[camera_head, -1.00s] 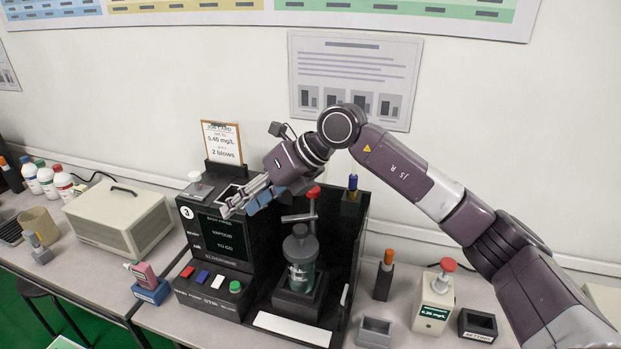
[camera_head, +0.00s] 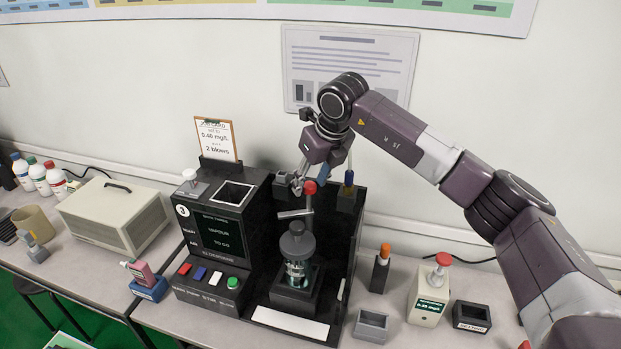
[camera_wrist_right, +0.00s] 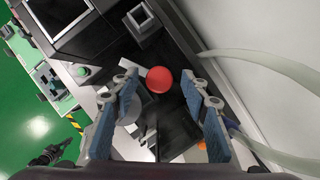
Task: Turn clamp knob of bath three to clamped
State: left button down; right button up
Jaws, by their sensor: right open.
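Bath three is the black unit (camera_head: 209,232) marked 3, with a lit screen and buttons on its left part. On its right part a red ball knob (camera_head: 310,187) tops an upright post with a grey side lever (camera_head: 295,214), above a grey-lidded glass vessel (camera_head: 298,262). In the right wrist view the red knob (camera_wrist_right: 159,80) lies between the open, empty fingers (camera_wrist_right: 157,92), apart from both. My left gripper is not in view.
A job card (camera_head: 216,138) stands behind the unit. An orange-topped holder (camera_head: 381,268), a beige meter with a red top (camera_head: 429,295) and grey and black trays stand right. A beige box (camera_head: 115,215) stands left. The wall is close behind my arm.

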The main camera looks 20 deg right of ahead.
grip_shut()
dwell(0.4)
